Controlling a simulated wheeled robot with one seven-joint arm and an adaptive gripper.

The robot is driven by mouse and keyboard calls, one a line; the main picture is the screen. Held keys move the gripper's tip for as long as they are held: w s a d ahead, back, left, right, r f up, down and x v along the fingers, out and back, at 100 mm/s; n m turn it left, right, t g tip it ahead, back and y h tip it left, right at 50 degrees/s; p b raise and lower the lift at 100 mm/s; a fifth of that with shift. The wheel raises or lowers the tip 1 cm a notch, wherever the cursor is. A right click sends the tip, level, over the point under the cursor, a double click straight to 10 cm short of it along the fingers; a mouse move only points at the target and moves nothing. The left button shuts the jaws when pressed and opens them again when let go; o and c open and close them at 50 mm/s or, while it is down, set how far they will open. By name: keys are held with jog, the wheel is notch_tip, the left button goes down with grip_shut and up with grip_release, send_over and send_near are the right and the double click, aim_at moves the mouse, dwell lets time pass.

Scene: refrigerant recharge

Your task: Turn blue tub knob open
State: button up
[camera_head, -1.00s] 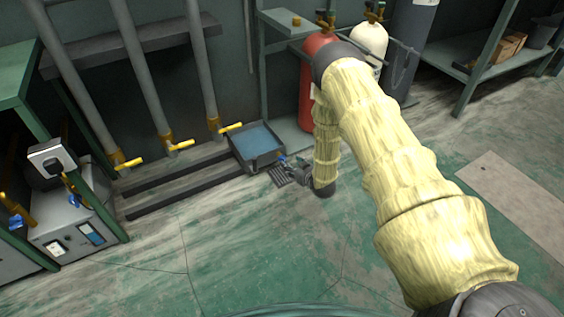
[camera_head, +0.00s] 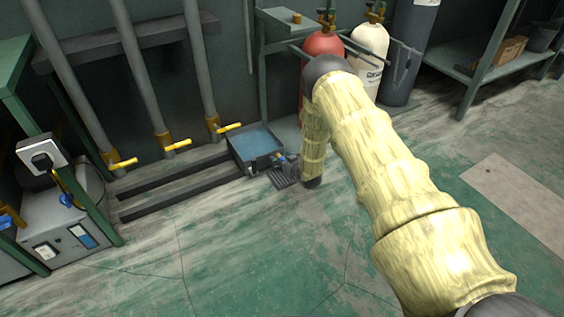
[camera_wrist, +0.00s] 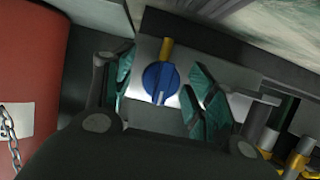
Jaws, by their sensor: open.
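The blue tub (camera_head: 254,141), a dark-walled tray with a blue inside, stands on the floor against the back wall in the head view. The blue knob (camera_wrist: 160,83) shows in the wrist view, round with a ridge across it, on a light metal plate with a brass stub above it. My gripper (camera_wrist: 160,92) is open, with one green-padded finger on each side of the knob. I see gaps between the pads and the knob. In the head view my gripper (camera_head: 281,160) is small and partly hidden at the tub's right front side.
Yellow-handled pipe valves (camera_head: 177,146) stand left of the tub. A red cylinder (camera_head: 321,45) and a white cylinder (camera_head: 369,55) stand behind my arm. The red cylinder fills the wrist view's left edge. A grey machine (camera_head: 66,225) stands far left. The front floor is clear.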

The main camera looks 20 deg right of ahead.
jog(key=c, duration=1.1)
jog(key=shift+o, duration=0.2)
jog(key=shift+d+r, duration=0.1)
jog(key=shift+d+m+y+p, duration=0.1)
jog(key=shift+m+y+p, duration=0.6)
jog(key=shift+m+p, duration=0.25)
jog(key=m+y, duration=0.2)
jog(key=m, duration=0.2)
jog(key=shift+d+f+y+b, duration=0.1)
jog(key=shift+f+y+b, duration=0.15)
jog(key=shift+y+b, duration=0.15)
jog(key=m+t+y+b, duration=0.1)
jog(key=m+b, duration=0.1)
jog(key=m, duration=0.2)
jog(key=shift+f+y+b, duration=0.15)
jog(key=shift+y+b, duration=0.15)
jog(key=shift+y, duration=0.1)
jog(key=shift+m+t+y+b, duration=0.7)
jog(key=shift+m+b, duration=0.3)
jog(key=shift+m, duration=0.75)
